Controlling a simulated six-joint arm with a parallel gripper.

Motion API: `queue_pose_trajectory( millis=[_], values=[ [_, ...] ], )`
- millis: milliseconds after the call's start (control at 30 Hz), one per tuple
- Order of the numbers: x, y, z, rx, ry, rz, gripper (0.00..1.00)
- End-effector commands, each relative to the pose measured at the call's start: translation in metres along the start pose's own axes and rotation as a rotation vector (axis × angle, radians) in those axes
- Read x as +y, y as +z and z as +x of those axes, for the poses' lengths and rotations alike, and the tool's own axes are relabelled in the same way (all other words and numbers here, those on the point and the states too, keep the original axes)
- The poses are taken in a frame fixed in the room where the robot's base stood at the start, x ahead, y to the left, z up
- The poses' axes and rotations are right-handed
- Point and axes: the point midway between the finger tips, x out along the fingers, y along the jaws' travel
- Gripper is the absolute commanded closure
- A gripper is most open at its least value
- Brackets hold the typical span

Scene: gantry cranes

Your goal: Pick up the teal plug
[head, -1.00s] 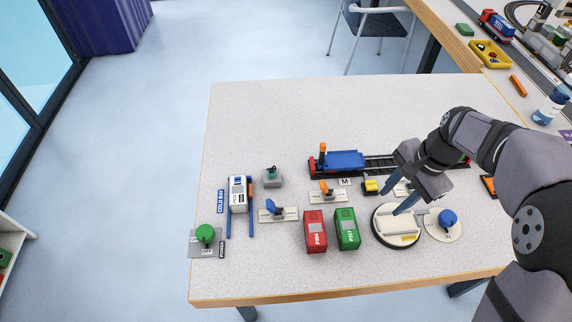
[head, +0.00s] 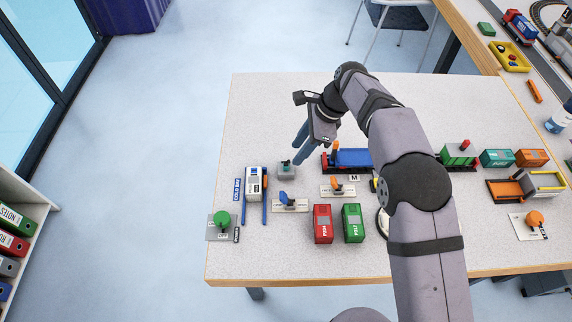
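The teal plug (head: 287,163) stands upright in a small grey block (head: 287,174) near the left-middle of the table. My gripper (head: 296,155) reaches down from the upper right, with its blue fingers just right of the plug and slightly above it. The two fingertips look apart, with nothing between them. The fingers are not around the plug. Whether they touch it is hard to tell at this size.
A white container (head: 254,184) between blue rails stands to the left, and a green knob (head: 221,218) beyond it. A blue-lever plate (head: 290,205), a red container (head: 323,224) and a green container (head: 353,223) stand in front. A blue rail wagon (head: 352,158) is close right. The table behind is clear.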

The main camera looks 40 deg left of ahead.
Motion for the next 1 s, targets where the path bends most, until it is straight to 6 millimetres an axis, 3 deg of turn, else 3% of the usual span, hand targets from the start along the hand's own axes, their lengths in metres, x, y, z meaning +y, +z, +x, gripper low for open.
queue_pose_trajectory(
  millis=[433,800,1000],
  values=[
    [0.001,0.002,0.023,0.001,0.004,-0.002,0.64],
    [-0.001,0.005,0.064,0.002,0.001,-0.003,0.64],
    [-0.001,0.004,0.069,0.001,0.0,-0.002,0.64]
  ],
)
